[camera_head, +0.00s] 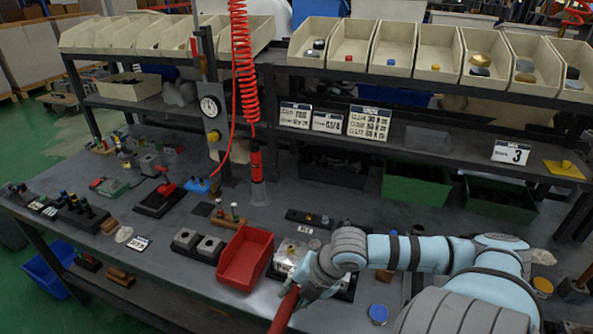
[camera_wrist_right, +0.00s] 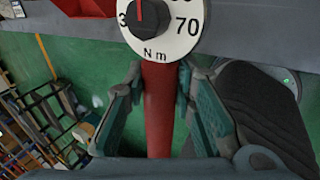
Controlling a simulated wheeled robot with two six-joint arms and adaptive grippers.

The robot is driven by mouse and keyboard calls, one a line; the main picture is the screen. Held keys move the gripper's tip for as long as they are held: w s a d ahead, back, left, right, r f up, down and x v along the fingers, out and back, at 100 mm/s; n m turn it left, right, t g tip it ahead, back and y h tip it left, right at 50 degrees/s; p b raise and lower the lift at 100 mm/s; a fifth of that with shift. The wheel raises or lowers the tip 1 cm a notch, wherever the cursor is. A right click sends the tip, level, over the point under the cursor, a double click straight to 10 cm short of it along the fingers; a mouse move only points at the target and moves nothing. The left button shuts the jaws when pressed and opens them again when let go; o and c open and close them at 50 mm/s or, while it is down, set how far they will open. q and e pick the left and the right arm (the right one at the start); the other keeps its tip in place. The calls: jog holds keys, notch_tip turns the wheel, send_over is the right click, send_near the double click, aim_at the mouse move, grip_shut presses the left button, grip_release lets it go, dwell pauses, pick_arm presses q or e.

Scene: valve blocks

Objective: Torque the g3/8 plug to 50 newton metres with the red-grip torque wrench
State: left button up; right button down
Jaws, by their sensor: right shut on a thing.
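My right gripper (camera_head: 300,287) is shut around the red grip (camera_head: 284,312) of the torque wrench, near the front edge of the bench. In the right wrist view the red grip (camera_wrist_right: 159,110) runs between the two green-padded fingers (camera_wrist_right: 162,88). The wrench's round white dial (camera_wrist_right: 184,43), marked N m and 70, sits just beyond the fingertips, with a red pointer and a black knob. A metal valve block (camera_head: 288,254) stands behind the gripper, partly covered by my arm. The wrench head and the g3/8 plug cannot be made out. My left gripper is not in view.
A blue-topped round item (camera_head: 378,314) lies right of the gripper. Bins line the rear shelf.

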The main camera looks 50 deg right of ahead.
jog(key=shift+w+a+f+m+b, duration=0.1)
jog(key=shift+w+a+m+b, duration=0.1)
jog(key=shift+w+m+b, duration=0.3)
jog(key=shift+w, duration=0.15)
jog(key=shift+w+a+m+h+b, duration=0.15)
jog(key=shift+w+m+h+b, duration=0.15)
jog(key=shift+w+m+b, duration=0.3)
jog(key=shift+w+a+m+h+b, duration=0.15)
jog(key=shift+w+m+h+b, duration=0.2)
jog(key=shift+w+b, duration=0.3)
jog(key=shift+s+d+n+y+p, duration=0.15)
jog(key=shift+s+n+y+p, duration=0.1)
jog(key=shift+s+n+p, duration=0.35)
jog(key=shift+s+d+n+y+p, duration=0.2)
jog(key=shift+s+n+p, duration=0.2)
jog(key=shift+s, duration=0.25)
